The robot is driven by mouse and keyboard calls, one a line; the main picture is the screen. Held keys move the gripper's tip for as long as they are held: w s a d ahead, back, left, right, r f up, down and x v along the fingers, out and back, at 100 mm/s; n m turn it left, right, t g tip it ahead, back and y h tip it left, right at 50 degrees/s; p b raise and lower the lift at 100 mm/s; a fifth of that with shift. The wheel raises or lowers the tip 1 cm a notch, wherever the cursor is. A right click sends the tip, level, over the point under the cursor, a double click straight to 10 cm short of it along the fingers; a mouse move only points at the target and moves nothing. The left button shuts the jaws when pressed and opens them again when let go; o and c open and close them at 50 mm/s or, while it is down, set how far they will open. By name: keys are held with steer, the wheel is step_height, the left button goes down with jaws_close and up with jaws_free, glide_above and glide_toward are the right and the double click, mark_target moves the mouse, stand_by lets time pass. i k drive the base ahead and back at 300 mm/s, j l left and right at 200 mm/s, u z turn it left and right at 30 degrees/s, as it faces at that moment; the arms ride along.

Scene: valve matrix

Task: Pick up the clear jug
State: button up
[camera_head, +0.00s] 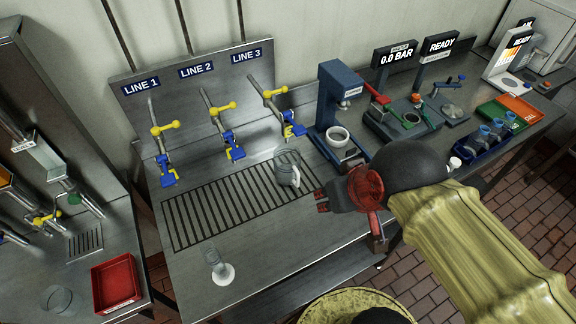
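The clear jug (287,174) stands upright at the right end of the slotted drain grate (215,212), below the LINE 3 tap (290,124). Its handle side faces right, toward my gripper.
A clear glass on a white disc (221,274) stands at the front left. A blue dispenser (335,105) with a white cup (338,136) stands behind my gripper. Lower left are a red tray (115,284) and another clear vessel (57,300). The grate is otherwise clear.

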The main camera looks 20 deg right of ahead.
mark_target(286, 157)
steer(key=u, duration=1.4)
steer(key=z, duration=1.35)
steer(key=j+z, duration=0.2)
steer(key=j, duration=0.15)
steer(key=k+j+z, duration=0.2)
steer(key=j+z, duration=0.2)
steer(key=j, duration=0.25)
steer(key=k+j+z, duration=0.2)
steer(key=j, duration=0.1)
